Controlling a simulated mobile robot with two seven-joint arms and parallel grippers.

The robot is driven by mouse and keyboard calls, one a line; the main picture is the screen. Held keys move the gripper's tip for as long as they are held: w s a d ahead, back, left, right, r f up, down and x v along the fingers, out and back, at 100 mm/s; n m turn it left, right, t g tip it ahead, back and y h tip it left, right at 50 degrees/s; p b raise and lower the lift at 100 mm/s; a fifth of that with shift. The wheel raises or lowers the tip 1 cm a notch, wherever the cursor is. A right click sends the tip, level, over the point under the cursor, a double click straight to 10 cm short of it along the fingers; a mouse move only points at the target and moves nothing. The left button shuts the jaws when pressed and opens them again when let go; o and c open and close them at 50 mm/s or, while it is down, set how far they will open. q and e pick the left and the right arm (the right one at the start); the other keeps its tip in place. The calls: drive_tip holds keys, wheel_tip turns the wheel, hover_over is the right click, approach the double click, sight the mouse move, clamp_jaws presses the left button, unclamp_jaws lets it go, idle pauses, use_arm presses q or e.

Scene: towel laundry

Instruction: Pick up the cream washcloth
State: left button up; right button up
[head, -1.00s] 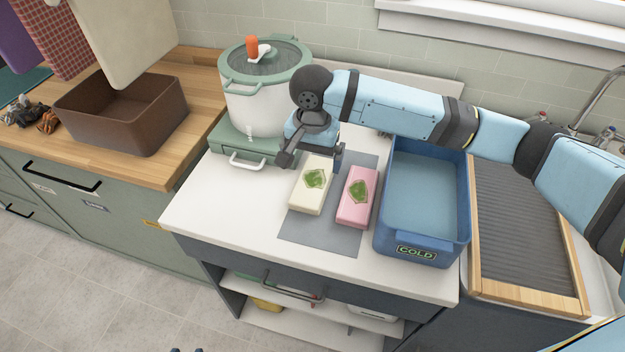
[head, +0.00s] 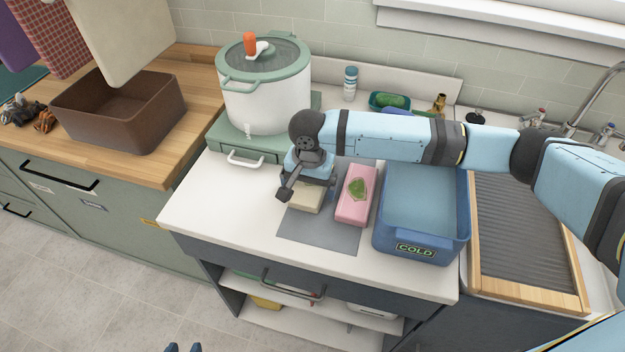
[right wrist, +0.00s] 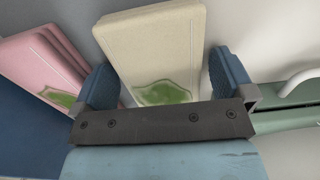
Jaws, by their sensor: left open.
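The cream washcloth (head: 306,201) is a folded block with a green leaf-shaped patch. It lies on the grey mat (head: 318,236), left of the pink washcloth (head: 356,194), which has a similar patch. My right gripper (head: 307,187) is over the cream washcloth and hides its far part in the head view. In the right wrist view, the cream washcloth (right wrist: 155,50) lies between the two open fingers, with a gap beside it. The pink washcloth (right wrist: 55,65) is close outside one finger. My left gripper (head: 185,348) barely shows at the bottom edge, open and far from the washcloths.
A blue bin marked COLD (head: 422,247) stands right of the mat. A white-green pot (head: 264,95) stands behind on a green base (head: 240,145). A brown bin (head: 118,115) is on the wooden counter. The white counter's front left (head: 215,215) is clear.

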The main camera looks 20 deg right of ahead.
drive_tip(key=c, duration=0.9)
drive_tip(key=shift+o, duration=0.2)
